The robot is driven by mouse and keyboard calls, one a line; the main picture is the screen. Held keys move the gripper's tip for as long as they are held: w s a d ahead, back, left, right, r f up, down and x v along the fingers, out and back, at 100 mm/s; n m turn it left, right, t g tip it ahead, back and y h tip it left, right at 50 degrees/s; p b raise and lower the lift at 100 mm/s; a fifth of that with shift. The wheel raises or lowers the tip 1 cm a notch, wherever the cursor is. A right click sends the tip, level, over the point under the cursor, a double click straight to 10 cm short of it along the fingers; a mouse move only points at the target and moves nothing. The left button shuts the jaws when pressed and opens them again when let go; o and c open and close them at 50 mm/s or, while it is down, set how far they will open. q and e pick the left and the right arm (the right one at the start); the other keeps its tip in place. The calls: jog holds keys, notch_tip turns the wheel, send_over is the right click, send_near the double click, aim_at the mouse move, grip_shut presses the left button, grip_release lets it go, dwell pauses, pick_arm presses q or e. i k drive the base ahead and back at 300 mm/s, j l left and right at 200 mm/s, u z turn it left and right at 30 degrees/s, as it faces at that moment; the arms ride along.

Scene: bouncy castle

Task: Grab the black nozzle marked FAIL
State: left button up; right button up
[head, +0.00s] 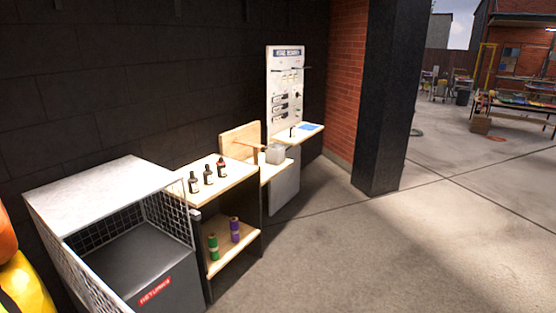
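I cannot pick out a black nozzle marked FAIL; no such label is readable. Several small dark items (281,103) hang on a white upright board (274,70) at the far end of the benches. A small black upright item (291,132) stands on the wooden shelf below that board, beside a blue sheet (309,127). They are too small to tell what they are. Neither of my grippers shows in the head view.
A wooden shelf unit (236,178) holds dark bottles (208,174) on top, green (213,247) and purple (235,229) spools below. A mesh-sided returns crate (125,262) is nearest. A dark pillar (386,110) stands right; concrete floor (400,250) is clear.

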aim_at(221, 170)
jog(key=i+l, duration=0.15)
jog(key=i, duration=0.35)
jog(key=i+l, duration=0.2)
jog(key=i, duration=0.3)
jog(key=i+l, duration=0.15)
jog(key=i, duration=0.35)
jog(key=i+l+u, duration=0.1)
jog(key=i, duration=0.45)
jog(key=i+j+u, duration=0.1)
jog(key=i+u, duration=0.2)
jog(key=i, duration=0.75)
jog(key=i+l+u, duration=0.3)
jog(key=i, duration=0.8)
jog(key=j, duration=0.1)
